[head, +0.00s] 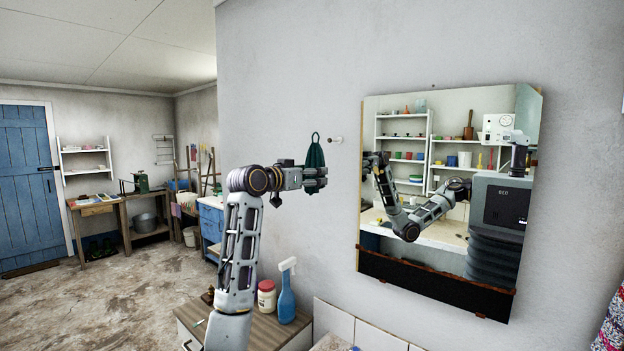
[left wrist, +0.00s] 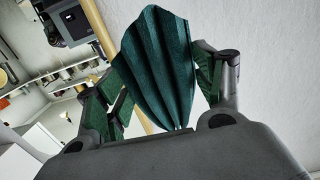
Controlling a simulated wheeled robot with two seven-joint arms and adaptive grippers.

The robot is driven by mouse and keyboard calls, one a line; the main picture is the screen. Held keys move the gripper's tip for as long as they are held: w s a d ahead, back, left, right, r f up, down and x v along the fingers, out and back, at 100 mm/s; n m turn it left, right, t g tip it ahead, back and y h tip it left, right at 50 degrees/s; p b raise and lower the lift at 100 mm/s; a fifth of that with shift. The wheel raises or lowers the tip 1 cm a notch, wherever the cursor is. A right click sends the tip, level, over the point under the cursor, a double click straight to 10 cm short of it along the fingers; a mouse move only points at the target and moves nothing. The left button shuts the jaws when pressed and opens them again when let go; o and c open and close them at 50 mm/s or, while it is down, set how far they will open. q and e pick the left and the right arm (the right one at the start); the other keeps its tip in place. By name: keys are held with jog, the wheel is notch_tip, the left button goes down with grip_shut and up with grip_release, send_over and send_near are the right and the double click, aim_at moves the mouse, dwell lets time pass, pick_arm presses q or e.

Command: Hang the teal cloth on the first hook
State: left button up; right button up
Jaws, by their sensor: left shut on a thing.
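The teal cloth (head: 315,155) is gathered in folds, with a loop standing up at its top. In the head view it is at the fingers of my left gripper (head: 316,178), which is shut on it. It also fills the middle of the left wrist view (left wrist: 160,65), between the two fingers. A small peg-like hook (head: 336,140) sticks out of the grey wall just right of the loop in the head view. The loop and the hook look apart, and I cannot tell the depth between them. My right gripper is not in view.
A mirror (head: 450,105) hangs on the wall right of the hook and reflects my arm and some shelves. Below stands a cabinet (head: 265,332) with a blue spray bottle (head: 287,303) and a white jar with a red lid (head: 266,297). The floor at left is open.

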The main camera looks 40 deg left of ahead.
pick_arm(q)
jog(key=shift+t, duration=0.3)
jog(key=shift+w, duration=0.1)
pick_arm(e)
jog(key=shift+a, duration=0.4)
pick_arm(q)
jog(key=shift+w, duration=0.25)
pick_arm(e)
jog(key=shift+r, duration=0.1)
pick_arm(q)
jog(key=shift+w+d+f+p, duration=0.15)
jog(key=shift+w+p, duration=0.15)
jog(key=shift+w, duration=0.6)
jog(key=shift+w+d+f+p, duration=0.1)
jog(key=shift+w+f+p, duration=0.2)
jog(key=shift+w, duration=0.95)
jog(key=shift+w+d+f+p, duration=0.15)
jog(key=shift+w+p, duration=0.1)
jog(key=shift+w, duration=1)
jog(key=shift+w+f+p, duration=0.25)
jog(key=shift+w+p, duration=0.05)
jog(key=shift+w, duration=0.95)
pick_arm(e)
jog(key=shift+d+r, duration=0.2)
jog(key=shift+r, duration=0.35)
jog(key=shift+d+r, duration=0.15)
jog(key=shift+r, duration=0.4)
